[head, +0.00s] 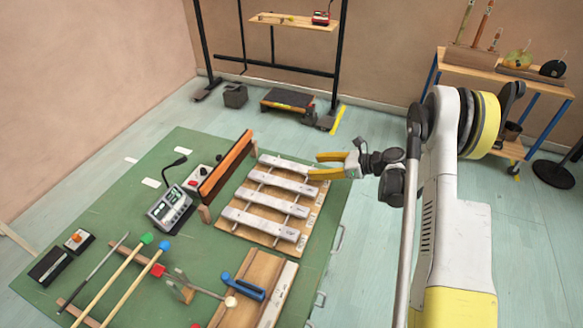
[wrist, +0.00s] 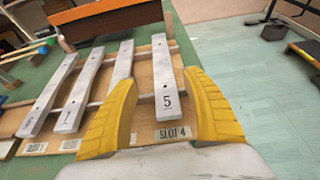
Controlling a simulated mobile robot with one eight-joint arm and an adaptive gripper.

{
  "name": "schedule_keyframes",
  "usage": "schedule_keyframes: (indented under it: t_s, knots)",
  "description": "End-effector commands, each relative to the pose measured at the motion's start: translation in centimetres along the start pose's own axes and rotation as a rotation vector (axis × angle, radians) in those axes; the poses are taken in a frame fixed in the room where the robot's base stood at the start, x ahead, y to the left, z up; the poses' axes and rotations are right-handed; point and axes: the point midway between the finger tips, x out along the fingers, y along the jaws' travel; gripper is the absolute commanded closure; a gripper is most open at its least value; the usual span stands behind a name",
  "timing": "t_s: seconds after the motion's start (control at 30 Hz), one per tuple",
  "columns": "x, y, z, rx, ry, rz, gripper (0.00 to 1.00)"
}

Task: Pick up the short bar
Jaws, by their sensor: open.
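Several pale grey metal bars lie side by side across a wooden rack (head: 240,237) on the green table. The farthest bar (head: 283,162), marked 5 in the wrist view (wrist: 164,80), lies by the SLOT 4 label and looks among the shortest; I cannot tell surely that it is the short bar. My gripper (head: 315,165) is open and empty at that bar's right end. In the wrist view its yellow fingers (wrist: 160,76) appear on either side of the bar, apart from it. The left finger hides part of the neighbouring bar (wrist: 122,66).
An orange-brown wooden board (head: 228,165) stands upright behind the bars. Clear floor lies right of the table. A wooden side bench (head: 510,72) stands at the back right.

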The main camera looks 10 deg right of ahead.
Motion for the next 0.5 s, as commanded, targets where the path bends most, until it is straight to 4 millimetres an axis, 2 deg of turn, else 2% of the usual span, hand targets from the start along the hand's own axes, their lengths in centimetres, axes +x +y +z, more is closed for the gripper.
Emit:
schedule_keyframes:
  t_s: [0.1,0.37,0.5]
  knots:
    - [2.3,0.0,-0.2,0.0,-0.001,0.002,0.42]
    - [4.8,-0.1,0.0,0.0,-0.001,0.001,0.42]
    - [7.1,-0.4,0.1,0.001,-0.001,0.002,0.42]
